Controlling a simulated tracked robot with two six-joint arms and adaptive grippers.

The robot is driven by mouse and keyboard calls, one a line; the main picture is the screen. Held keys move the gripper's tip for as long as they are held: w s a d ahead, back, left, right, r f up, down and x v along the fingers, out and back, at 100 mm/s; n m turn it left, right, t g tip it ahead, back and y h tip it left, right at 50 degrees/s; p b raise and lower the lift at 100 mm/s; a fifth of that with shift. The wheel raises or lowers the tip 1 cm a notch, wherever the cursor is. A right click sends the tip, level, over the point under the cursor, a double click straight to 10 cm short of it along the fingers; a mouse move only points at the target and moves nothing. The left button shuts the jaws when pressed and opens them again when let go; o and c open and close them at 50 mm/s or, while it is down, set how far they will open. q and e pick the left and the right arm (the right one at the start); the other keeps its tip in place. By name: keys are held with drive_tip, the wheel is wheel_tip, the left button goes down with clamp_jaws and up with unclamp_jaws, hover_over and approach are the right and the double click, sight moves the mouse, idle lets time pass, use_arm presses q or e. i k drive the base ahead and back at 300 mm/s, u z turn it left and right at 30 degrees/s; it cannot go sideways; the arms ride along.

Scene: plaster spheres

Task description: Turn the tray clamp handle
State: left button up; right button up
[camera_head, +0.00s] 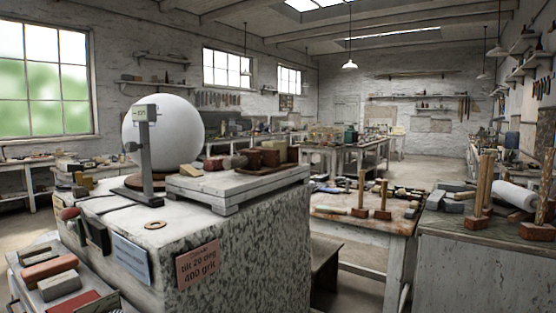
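A grey tray (90,302) with sanding blocks is at the lower left, beside a speckled stone block (235,265); the frame's bottom edge cuts it off. I cannot make out a clamp handle on it. A slatted wooden tray (228,203) lies on top of the stone block, holding brown and reddish blocks. No clear clamp handle shows there either. A large white plaster sphere (172,130) sits on a round brown base behind a grey upright gauge (145,158) with a small dark knob. Neither of my grippers is in view.
Notes (198,265) hang on the stone block's front. A worn bench (392,221) with upright wooden tools stands to the right, and a grey cabinet (475,265) stands at the far right. Some floor shows between them.

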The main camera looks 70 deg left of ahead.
sight(228, 163)
drive_tip(key=z, duration=0.4)
drive_tip(key=i, duration=0.55)
drive_tip(key=u, duration=1.3)
drive_tip(key=i, duration=0.8)
drive_tip(key=u, duration=2.55)
drive_tip(key=i, duration=0.2)
drive_tip(key=u, duration=1)
